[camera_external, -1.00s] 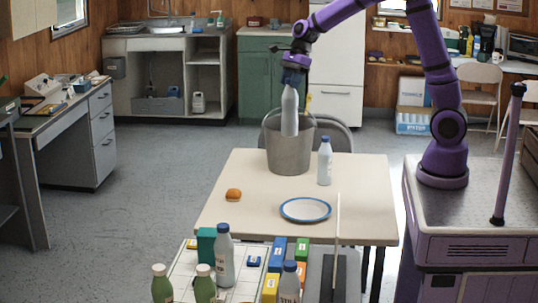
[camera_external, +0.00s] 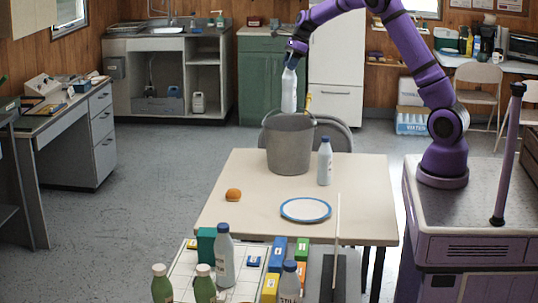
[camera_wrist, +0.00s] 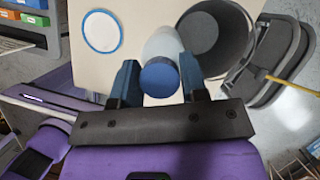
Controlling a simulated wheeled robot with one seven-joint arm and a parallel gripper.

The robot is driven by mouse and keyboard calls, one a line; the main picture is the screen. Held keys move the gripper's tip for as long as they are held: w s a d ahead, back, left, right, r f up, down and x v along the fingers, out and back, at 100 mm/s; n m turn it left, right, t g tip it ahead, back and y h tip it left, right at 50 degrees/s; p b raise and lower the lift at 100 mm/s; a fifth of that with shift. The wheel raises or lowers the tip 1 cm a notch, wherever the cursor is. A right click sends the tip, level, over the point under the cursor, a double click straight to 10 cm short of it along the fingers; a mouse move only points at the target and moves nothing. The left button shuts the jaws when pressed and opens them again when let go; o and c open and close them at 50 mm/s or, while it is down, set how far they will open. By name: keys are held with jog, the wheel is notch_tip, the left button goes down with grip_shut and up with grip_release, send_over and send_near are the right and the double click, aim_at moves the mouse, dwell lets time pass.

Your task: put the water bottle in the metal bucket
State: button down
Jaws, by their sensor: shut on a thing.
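The water bottle (camera_external: 289,92), pale with a blue cap (camera_wrist: 160,76), hangs upright from my gripper (camera_external: 291,64). My gripper (camera_wrist: 158,82) is shut on it near the cap. The grey metal bucket (camera_external: 289,150) stands upright on the table with its handle up. In the external view the bottle's bottom shows just above the bucket's rim. In the wrist view the bottle overlaps the left side of the bucket's opening (camera_wrist: 215,38), which looks empty where visible; part is hidden by the bottle and finger.
A similar blue-capped bottle (camera_external: 325,162) stands on the table (camera_external: 245,170), right of the bucket. A blue-rimmed plate (camera_external: 305,210) and an orange-brown bun (camera_external: 233,195) lie nearer. A chair (camera_external: 340,137) is behind. Several bottles and boxes crowd the front.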

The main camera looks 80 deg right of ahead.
jog(key=s+d+m, duration=0.1)
jog(key=s+d, duration=0.1)
jog(key=d, duration=0.7)
notch_tip(320, 180, down, 28)
jog(key=shift+f+h, duration=0.2)
jog(key=shift+h, duration=0.1)
dwell(0.5)
jog(key=c, duration=0.6)
grip_release()
jog(key=shift+f, duration=0.15)
jog(key=shift+c, duration=0.2)
